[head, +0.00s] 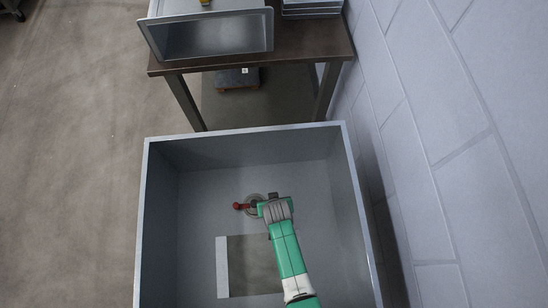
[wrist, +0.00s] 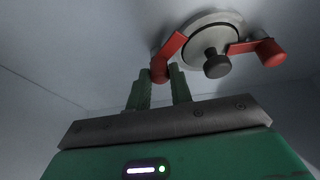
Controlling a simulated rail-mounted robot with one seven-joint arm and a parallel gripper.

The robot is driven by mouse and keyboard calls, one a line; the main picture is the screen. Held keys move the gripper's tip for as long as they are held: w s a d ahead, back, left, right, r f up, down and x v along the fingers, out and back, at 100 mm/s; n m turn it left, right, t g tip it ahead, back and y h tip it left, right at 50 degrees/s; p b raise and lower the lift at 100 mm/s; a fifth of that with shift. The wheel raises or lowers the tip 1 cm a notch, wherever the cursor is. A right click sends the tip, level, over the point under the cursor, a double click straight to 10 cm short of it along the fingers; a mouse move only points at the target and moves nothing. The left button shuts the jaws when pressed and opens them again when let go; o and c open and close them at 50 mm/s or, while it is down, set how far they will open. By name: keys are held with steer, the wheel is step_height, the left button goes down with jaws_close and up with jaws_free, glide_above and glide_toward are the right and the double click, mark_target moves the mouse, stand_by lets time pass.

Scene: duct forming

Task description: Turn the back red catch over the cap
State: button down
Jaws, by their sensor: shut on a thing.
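The round grey cap (wrist: 206,38) with a dark centre knob (wrist: 216,63) is on a pale surface in the wrist view. In the head view the cap (head: 254,200) is partly hidden by my gripper (head: 264,206). One red catch (wrist: 174,46) is at the cap's left edge, its rounded end between the fingertips of my gripper (wrist: 162,76), which is shut on it. A second red catch (wrist: 268,52) is at the cap's right edge, untouched. The head view shows one red catch (head: 240,206) left of the cap; the other is hidden there.
The cap sits inside a large open grey duct box (head: 160,200) with high walls around my arm. A rectangular opening (head: 250,262) lies in its floor. A dark table (head: 310,50) with a metal duct piece (head: 210,38) stands beyond. A block wall is at right.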

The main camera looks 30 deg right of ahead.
steer(key=m, duration=0.2)
steer(key=m+g+h+b, duration=0.1)
steer(key=m, duration=0.1)
steer(key=shift+w+a+f+m+h, duration=0.1)
steer(key=shift+w+a+m+h, duration=0.05)
steer(key=shift+m+h, duration=0.15)
steer(key=shift+m+g+h+b, duration=0.2)
steer(key=shift+m+g+b, duration=0.3)
steer(key=shift+m, duration=0.75)
steer(key=shift+m+g+h+b, duration=0.2)
steer(key=shift+m+g+b, duration=0.3)
steer(key=shift+m, duration=0.75)
steer(key=c, duration=1.3)
jaws_free()
steer(key=shift+o, duration=0.2)
steer(key=p+v, duration=0.3)
steer(key=v, duration=0.5)
